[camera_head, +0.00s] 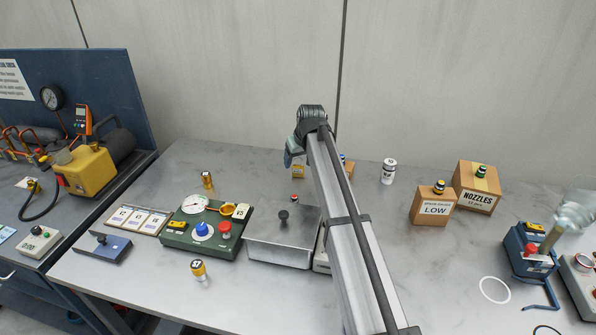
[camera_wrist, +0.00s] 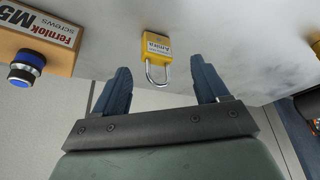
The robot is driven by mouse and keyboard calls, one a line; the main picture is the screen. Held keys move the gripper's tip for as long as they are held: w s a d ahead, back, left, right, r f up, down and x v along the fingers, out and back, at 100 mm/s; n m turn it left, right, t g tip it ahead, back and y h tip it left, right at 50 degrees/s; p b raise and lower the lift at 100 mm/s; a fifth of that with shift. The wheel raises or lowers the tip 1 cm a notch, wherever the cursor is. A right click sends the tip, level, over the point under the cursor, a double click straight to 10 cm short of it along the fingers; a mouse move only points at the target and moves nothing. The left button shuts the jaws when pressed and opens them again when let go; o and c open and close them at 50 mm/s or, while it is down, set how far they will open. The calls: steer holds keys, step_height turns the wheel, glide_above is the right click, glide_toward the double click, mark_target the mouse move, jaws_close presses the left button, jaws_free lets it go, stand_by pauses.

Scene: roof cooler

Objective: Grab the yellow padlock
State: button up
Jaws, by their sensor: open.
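The yellow padlock (camera_wrist: 157,47) has a white label and a silver shackle. In the wrist view it lies on the grey table top, with its shackle pointing down in the picture, toward my gripper. My gripper (camera_wrist: 161,66) is open; its two dark blue fingers show left and right of the padlock, with clear gaps on both sides. I cannot tell the remaining height or depth between them. In the head view my gripper (camera_head: 291,160) is at the back of the table, partly hidden by my arm. A small yellow thing (camera_head: 298,172) beside it may be the padlock.
A Fernlok screws box (camera_wrist: 45,38) with a blue-topped button (camera_wrist: 25,68) stands left in the wrist view. In the head view, a metal box with a knob (camera_head: 280,245) and green control panel (camera_head: 208,232) stand nearer. A white can (camera_head: 388,171) and cardboard boxes (camera_head: 434,206) stand right.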

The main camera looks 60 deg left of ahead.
mark_target(298, 166)
steer(key=shift+w+x, duration=0.2)
steer(key=shift+x, duration=2.4)
steer(key=shift+d, duration=0.15)
steer(key=c, duration=1.2)
steer(key=shift+r, duration=0.1)
